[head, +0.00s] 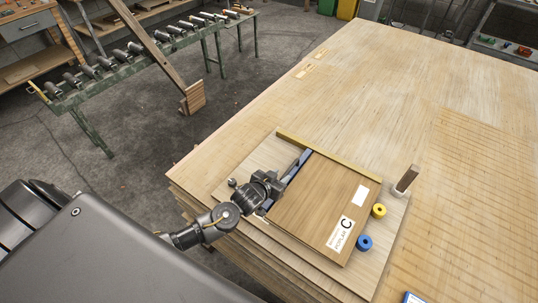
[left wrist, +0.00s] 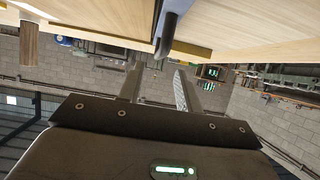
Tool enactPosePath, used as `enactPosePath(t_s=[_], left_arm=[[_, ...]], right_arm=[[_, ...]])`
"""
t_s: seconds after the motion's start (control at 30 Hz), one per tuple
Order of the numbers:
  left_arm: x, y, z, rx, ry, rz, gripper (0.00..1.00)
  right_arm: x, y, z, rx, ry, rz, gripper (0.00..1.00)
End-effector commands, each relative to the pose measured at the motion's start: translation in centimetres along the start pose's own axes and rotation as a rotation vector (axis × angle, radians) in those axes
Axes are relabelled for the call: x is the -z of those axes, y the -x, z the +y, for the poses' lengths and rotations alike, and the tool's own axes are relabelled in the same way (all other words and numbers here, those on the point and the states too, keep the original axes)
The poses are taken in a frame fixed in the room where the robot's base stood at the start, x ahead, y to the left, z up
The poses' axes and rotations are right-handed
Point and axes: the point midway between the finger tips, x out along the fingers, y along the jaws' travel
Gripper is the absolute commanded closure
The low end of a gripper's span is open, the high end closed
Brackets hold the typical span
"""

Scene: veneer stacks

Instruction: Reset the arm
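My left gripper (head: 293,172) is at the left edge of a brown veneer sheet (head: 325,205) with a white label marked C. In the left wrist view, which looks upside down, its two fingers (left wrist: 158,90) stand apart with nothing seen between them. Whether the fingers touch the sheet cannot be told. A dark rod (left wrist: 167,33) hangs in the picture just beyond the fingers. My right gripper is not in view.
The sheet lies on a pale board (head: 243,180) with a yellow strip (head: 325,150) behind it. A yellow roll (head: 379,210), a blue roll (head: 364,242) and a wooden post (head: 406,180) stand to the right. A roller conveyor (head: 130,50) stands back left.

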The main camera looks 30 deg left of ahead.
Motion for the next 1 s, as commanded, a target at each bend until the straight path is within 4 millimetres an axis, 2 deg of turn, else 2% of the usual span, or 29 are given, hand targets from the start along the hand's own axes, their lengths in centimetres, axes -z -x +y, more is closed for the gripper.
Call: enactPosePath(t_s=[0.27,0.37,0.47,0.6,0.7,1.0], left_arm=[[-0.1,0.2,0.1,-0.001,0.002,-0.007,0.65],[-1.2,1.5,0.8,-0.002,0.011,-0.055,0.65],[-3.3,4.8,1.8,-0.001,0.023,-0.162,0.65],[-6.6,11.7,2.7,0.001,0.021,-0.365,0.65],[-8.0,15.7,2.7,0.002,0.010,-0.472,0.65],[-10.3,24.1,2.2,0.004,-0.022,-0.680,0.65]], right_arm=[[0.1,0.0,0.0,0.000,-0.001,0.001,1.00],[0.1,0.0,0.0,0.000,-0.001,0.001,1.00],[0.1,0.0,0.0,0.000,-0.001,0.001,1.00],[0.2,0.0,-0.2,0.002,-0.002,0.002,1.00],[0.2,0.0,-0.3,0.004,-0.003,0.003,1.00],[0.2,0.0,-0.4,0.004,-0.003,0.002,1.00]])
